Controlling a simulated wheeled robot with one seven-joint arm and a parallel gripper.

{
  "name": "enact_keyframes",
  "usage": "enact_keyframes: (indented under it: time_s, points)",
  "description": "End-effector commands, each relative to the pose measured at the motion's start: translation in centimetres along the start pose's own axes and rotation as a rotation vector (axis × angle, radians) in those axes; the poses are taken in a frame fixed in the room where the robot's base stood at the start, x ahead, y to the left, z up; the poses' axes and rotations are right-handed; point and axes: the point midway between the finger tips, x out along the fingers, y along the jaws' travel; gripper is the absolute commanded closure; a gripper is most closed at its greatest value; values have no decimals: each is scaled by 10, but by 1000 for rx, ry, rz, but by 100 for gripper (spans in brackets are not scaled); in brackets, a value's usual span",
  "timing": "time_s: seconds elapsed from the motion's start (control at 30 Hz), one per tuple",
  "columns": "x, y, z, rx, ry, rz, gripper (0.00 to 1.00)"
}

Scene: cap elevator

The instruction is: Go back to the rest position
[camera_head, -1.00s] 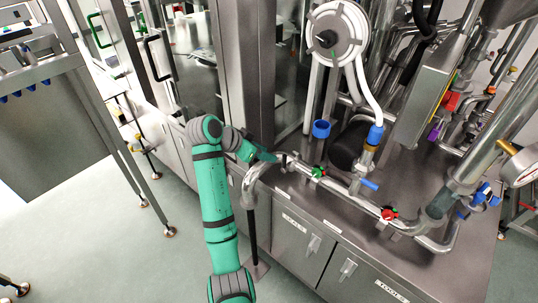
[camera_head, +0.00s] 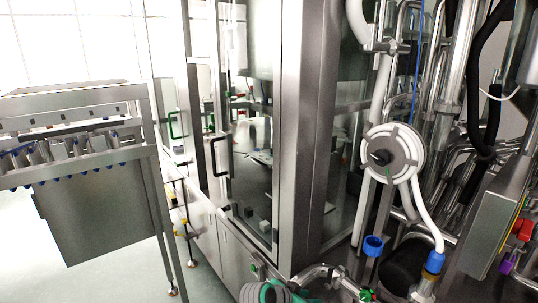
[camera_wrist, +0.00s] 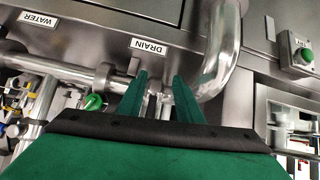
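My gripper (camera_wrist: 160,82) shows in the wrist view with two green fingers apart and nothing held between them. The fingertips point toward a steel cabinet front with a DRAIN label (camera_wrist: 149,43) and a curved steel pipe (camera_wrist: 222,62) just to their right. In the head view only a small piece of my green and grey arm shows at the bottom edge. My gripper itself is not visible there.
A steel pipe machine with a round white wheel (camera_head: 393,153) and a blue cap (camera_head: 373,246) stands at right. A glass-doored cabinet (camera_head: 302,150) fills the middle. A steel rack (camera_head: 95,205) stands at left. A green-handled valve (camera_wrist: 94,102) lies left of my fingers.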

Motion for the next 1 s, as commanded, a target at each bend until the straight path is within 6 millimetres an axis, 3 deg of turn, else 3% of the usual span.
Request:
enact_keyframes:
  time_s: [0.03, 0.2, 0.47, 0.77, 1.0]
  points:
    - [7, 5, 19, -31, 6, -19, 68]
    - [22, 17, 72, -130, 46, -108, 68]
    - [23, 42, 152, -259, 100, -250, 68]
    - [-6, 82, 233, -360, 163, -414, 68]
    - [-49, 119, 283, -404, 215, -537, 68]
